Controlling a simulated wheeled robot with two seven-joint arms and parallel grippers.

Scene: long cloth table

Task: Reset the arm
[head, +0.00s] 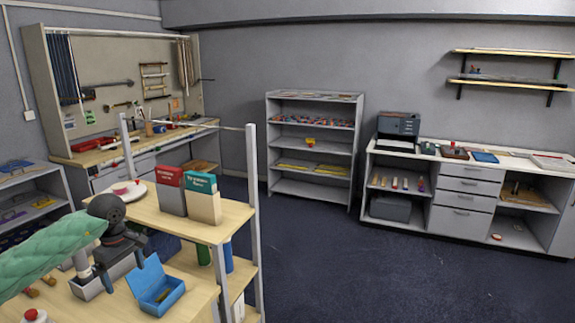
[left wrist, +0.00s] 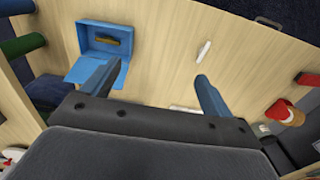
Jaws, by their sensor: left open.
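My left arm comes in from the left in a green quilted sleeve (head: 45,255). Its dark left gripper (head: 118,268) points down over the wooden shelf unit. In the left wrist view the two blue fingers of this gripper (left wrist: 157,72) are spread apart with nothing between them. An open blue box (head: 158,288) with its lid up stands on the wooden surface beside the gripper, apart from it. The blue box also shows in the left wrist view (left wrist: 98,38), beyond the left finger, with a small yellowish-brown item inside. My right gripper is in neither view.
A red-and-grey box (head: 171,192) and a green-and-white box (head: 202,200) stand on the upper wooden shelf, near a white plate (head: 135,190). A grey upright (head: 252,190) rises at its right corner. Open dark floor (head: 330,255) lies to the right.

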